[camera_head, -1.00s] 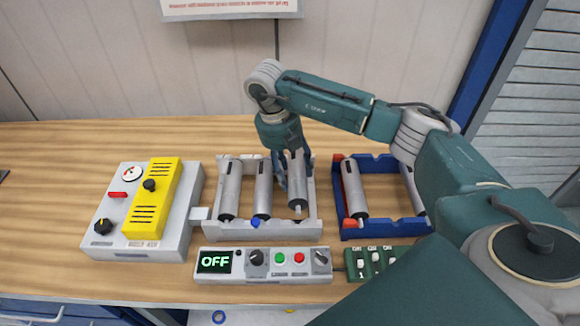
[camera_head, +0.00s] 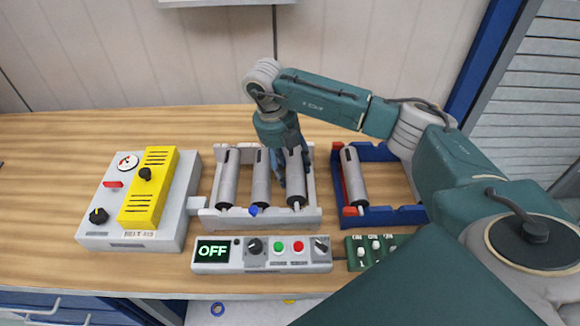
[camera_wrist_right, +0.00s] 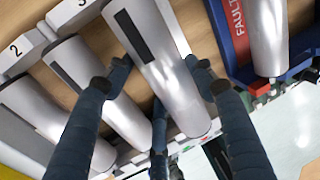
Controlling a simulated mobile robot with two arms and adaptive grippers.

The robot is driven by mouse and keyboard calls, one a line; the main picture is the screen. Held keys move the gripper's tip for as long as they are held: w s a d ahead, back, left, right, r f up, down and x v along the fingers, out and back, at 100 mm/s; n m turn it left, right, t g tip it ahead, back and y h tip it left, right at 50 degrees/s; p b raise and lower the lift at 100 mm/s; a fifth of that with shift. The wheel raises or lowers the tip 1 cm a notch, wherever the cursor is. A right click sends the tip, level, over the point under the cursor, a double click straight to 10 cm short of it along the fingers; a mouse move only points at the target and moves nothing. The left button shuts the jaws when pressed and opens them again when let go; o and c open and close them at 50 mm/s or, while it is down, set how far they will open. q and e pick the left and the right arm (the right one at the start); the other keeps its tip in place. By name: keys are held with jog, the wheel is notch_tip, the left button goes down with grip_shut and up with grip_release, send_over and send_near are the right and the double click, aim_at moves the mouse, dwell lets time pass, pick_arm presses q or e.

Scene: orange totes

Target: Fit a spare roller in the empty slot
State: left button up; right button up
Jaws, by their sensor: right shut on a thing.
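My right gripper (camera_head: 288,166) is shut on a grey roller (camera_head: 297,182). It holds the roller at the third, rightmost place of the pale roller frame (camera_head: 262,225). In the right wrist view the fingers (camera_wrist_right: 163,85) lie on both sides of this roller (camera_wrist_right: 172,92), which has a dark stripe. Its near end shows just above the front rail; I cannot tell whether it is fully seated. Two other rollers (camera_head: 228,180) (camera_head: 261,180) lie left of it in the frame. My left gripper is not in view.
A blue tray (camera_head: 395,216) with a red left side holds a roller (camera_head: 354,180); my right arm hides part of it. A control panel reading OFF (camera_head: 262,256) and a green switch box (camera_head: 370,250) stand in front. A grey and yellow box (camera_head: 146,195) stands left.

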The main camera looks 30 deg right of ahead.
jog(key=shift+f, duration=0.15)
jog(key=shift+f+b, duration=0.6)
jog(key=shift+f, duration=0.35)
dwell(0.5)
jog(key=o, duration=1.6)
notch_tip(320, 180, up, 12)
jog(key=w+a, duration=0.1)
jog(key=a, duration=0.1)
